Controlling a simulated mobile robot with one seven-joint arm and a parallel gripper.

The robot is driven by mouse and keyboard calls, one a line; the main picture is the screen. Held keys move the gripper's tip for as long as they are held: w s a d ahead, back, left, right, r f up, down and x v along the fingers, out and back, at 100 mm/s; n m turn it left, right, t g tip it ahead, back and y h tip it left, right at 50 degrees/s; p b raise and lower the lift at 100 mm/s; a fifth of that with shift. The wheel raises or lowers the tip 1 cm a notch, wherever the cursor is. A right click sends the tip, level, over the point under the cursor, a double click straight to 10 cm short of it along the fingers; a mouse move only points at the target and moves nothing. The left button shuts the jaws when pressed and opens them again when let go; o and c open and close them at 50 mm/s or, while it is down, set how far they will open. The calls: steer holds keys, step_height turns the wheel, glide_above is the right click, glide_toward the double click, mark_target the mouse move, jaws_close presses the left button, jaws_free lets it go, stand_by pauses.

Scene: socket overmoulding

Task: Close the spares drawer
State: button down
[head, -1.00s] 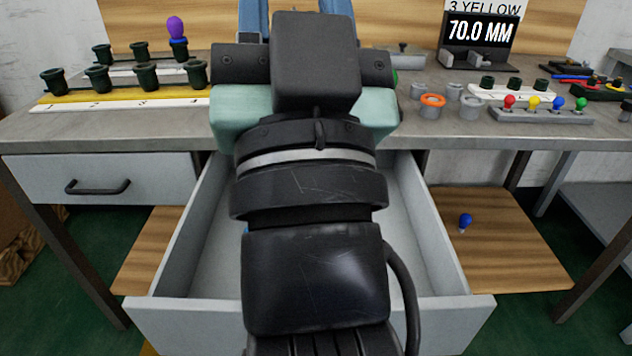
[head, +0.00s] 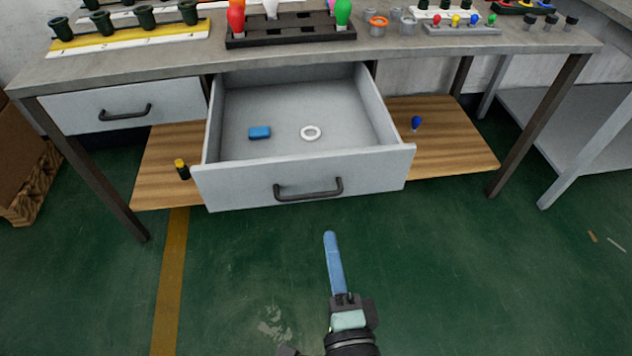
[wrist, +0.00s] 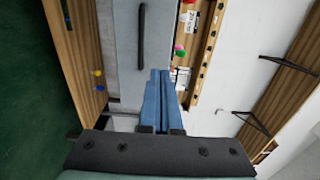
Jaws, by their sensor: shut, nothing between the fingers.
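The spares drawer (head: 235,177) is pulled out from under the workbench, with its grey front and dark bar handle (head: 308,189) facing me. Inside it lie a blue block (head: 260,132) and a white ring (head: 311,132). My gripper (head: 329,235) is in front of the drawer, apart from it in the head view, with its blue fingers together and nothing between them. In the wrist view the fingers (wrist: 158,75) point toward a grey drawer front (wrist: 120,50) with a dark handle (wrist: 141,38); I cannot tell the exact gap.
A second drawer (head: 75,108) to the left is shut. The workbench top (head: 180,62) carries racks and a dark tray (head: 290,36) of coloured parts. A wooden lower shelf (head: 450,145) holds a blue-topped piece (head: 417,123) and a yellow-topped piece (head: 181,168).

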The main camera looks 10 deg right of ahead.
mark_target(315, 167)
steer(key=w+p, duration=0.2)
steer(key=w, duration=1.1)
steer(key=shift+w, duration=0.3)
